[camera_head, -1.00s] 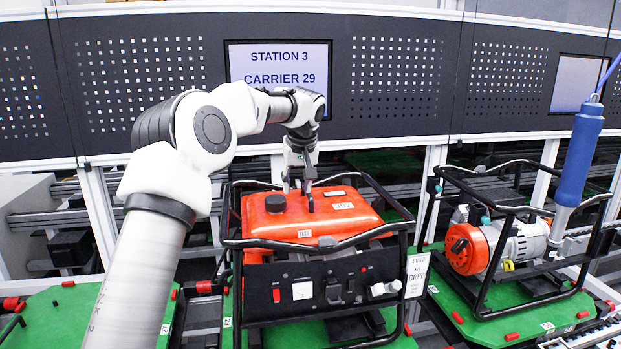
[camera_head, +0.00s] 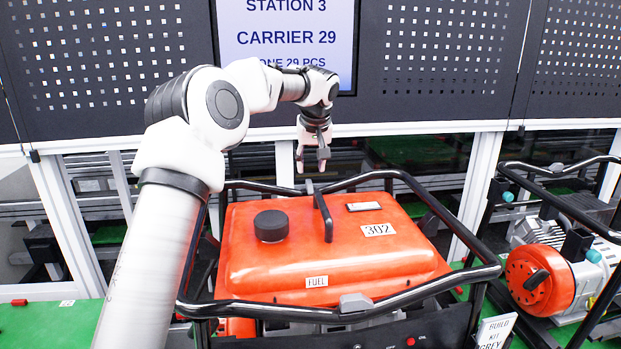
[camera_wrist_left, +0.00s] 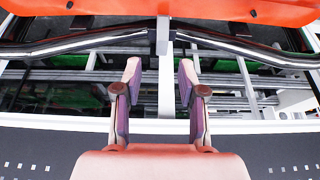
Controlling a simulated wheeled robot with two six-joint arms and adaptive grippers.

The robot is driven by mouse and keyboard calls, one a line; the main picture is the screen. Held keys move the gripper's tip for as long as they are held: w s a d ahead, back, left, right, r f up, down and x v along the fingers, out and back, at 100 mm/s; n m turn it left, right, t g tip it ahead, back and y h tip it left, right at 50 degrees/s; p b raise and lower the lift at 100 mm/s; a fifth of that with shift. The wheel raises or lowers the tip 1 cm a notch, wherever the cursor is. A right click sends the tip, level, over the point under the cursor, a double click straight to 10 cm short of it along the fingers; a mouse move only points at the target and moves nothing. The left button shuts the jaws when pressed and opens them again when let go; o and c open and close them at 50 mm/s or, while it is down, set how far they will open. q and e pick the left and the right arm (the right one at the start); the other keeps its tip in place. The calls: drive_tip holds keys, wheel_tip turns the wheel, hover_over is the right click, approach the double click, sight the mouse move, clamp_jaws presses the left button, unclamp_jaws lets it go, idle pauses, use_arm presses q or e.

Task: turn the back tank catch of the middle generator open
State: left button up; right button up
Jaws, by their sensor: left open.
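The middle generator has an orange tank (camera_head: 330,255) in a black tube frame. The back catch is a small grey piece (camera_head: 310,187) at the tank's rear edge by the rear frame bar. It also shows in the left wrist view (camera_wrist_left: 163,38), upright between the dark bars. My left gripper (camera_head: 312,162) is open and empty, pointing down just behind the rear bar. In the left wrist view its fingers (camera_wrist_left: 160,75) are spread on either side of the catch's line, apart from it. A similar grey front catch (camera_head: 355,303) sits at the tank's front edge. My right gripper is out of view.
A black fuel cap (camera_head: 270,226) and a dark raised bar (camera_head: 323,215) stand on the tank top. Another generator (camera_head: 545,275) stands at the right. A perforated dark panel with a screen (camera_head: 285,40) is behind; an open gap lies between.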

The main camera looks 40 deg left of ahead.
sight(309, 182)
use_arm(q)
drive_tip(key=shift+s+d+f+p, duration=0.5)
drive_tip(key=shift+s, duration=0.1)
drive_tip(key=x, duration=0.4)
drive_tip(key=a+x, duration=0.1)
drive_tip(key=shift+w+a+f+p, duration=0.15)
drive_tip(key=shift+w+p, duration=0.25)
drive_tip(key=shift+w, duration=0.1)
drive_tip(key=shift+s+d+r, duration=0.35)
drive_tip(key=shift+d+r, duration=0.05)
drive_tip(key=shift+c, duration=0.6)
clamp_jaws()
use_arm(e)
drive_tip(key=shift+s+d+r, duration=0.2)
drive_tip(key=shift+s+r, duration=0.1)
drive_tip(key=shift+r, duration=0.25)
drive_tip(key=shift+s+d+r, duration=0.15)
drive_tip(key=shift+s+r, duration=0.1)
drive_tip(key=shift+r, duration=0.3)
